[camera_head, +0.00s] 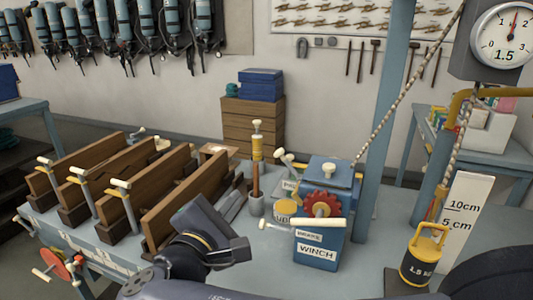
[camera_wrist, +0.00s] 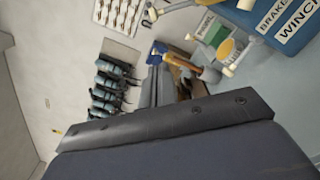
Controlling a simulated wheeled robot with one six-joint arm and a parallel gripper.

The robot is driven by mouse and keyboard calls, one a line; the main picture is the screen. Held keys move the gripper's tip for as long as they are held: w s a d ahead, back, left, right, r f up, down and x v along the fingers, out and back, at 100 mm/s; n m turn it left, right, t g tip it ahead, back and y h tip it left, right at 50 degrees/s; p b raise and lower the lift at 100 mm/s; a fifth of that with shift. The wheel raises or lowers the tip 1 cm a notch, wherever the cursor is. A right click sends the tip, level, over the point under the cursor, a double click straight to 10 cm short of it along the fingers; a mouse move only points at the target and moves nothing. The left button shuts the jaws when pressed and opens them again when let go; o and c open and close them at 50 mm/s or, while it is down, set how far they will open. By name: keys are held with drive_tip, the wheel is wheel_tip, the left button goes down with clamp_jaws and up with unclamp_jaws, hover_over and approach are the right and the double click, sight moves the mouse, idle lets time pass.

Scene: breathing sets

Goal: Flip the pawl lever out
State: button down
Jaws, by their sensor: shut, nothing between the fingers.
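The blue winch (camera_head: 340,186) stands on the bench right of centre, with WINCH and BRAKE labels on its front. A red toothed wheel (camera_head: 321,204) sits on its front, above a cream-handled bar (camera_head: 318,222). In the wrist view the winch (camera_wrist: 288,22) shows only partly at the upper right, and my gripper (camera_wrist: 180,122) spans the lower part.
Wooden boards with clamps (camera_head: 125,185) fill the bench's left. A yellow weight (camera_head: 422,258) and a height scale (camera_head: 466,215) stand at the right. A blue post (camera_head: 385,110) rises behind the winch.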

drive_tip(key=p, duration=0.1)
approach(276, 153)
drive_tip(key=w+a+f, duration=0.2)
drive_tip(key=w+f, duration=0.1)
drive_tip(key=w, duration=0.1)
drive_tip(key=shift+w+d+r+p, duration=0.3)
drive_tip(key=shift+w+d+r, duration=0.05)
drive_tip(key=shift+w+d, duration=0.45)
drive_tip(key=shift+w+d+r+p, duration=0.25)
drive_tip(key=shift+w+d+r, duration=0.15)
drive_tip(key=shift+w+d, duration=0.4)
drive_tip(key=shift+s+d, duration=0.1)
drive_tip(key=shift+d, duration=0.05)
drive_tip(key=shift+d+r+m+b, duration=0.5)
drive_tip(key=shift+r+m+b, duration=0.35)
drive_tip(key=shift+b, duration=0.7)
drive_tip(key=shift+f, duration=0.1)
